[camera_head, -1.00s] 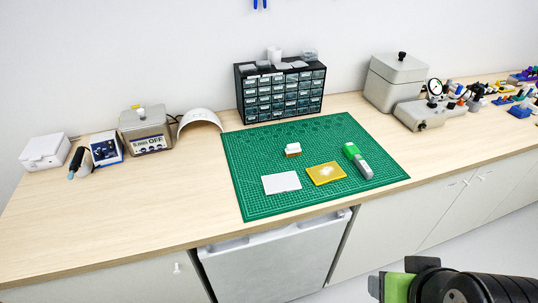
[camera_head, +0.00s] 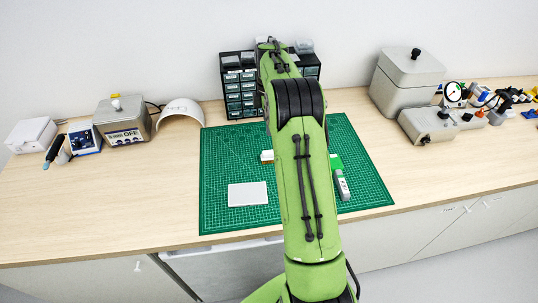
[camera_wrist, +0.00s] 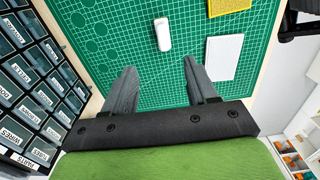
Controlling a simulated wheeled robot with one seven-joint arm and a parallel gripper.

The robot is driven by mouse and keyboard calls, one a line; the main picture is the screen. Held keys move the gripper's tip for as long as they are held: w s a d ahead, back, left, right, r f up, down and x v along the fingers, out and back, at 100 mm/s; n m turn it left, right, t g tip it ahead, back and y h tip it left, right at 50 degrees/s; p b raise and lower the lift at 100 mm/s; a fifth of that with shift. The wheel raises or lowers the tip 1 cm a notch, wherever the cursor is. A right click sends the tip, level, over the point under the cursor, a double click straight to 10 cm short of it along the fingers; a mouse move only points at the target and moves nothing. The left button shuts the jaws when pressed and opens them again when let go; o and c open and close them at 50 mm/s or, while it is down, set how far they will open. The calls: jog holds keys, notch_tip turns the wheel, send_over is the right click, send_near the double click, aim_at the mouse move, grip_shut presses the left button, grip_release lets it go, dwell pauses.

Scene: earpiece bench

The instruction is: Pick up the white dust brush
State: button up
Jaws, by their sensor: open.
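The white dust brush (camera_wrist: 163,34) lies on the green cutting mat (camera_wrist: 110,30), seen in the wrist view above and beyond my fingertips. In the head view only the left end of the brush (camera_head: 266,156) shows beside my arm, which hides the rest. My gripper (camera_wrist: 159,68) is open, with nothing between its two dark fingers. The brush lies apart from the fingers, roughly in line with the gap between them. My gripper is not clearly visible in the head view.
A white card (camera_head: 248,194) and a yellow pad (camera_wrist: 228,5) lie near the brush. A grey-green tool (camera_head: 341,178) lies right of my arm. The drawer cabinet (camera_head: 240,90) stands behind the mat, close on the left in the wrist view.

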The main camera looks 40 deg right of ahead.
aim_at(268, 151)
notch_tip(268, 151, down, 9)
jog(key=shift+s+a+r+b, duration=0.1)
jog(key=shift+s+b, duration=0.05)
jog(key=shift+b, duration=0.35)
jog(key=f, duration=0.4)
jog(key=shift+a, duration=0.35)
jog(key=shift+f, duration=0.4)
jog(key=shift+c, duration=0.9)
grip_shut()
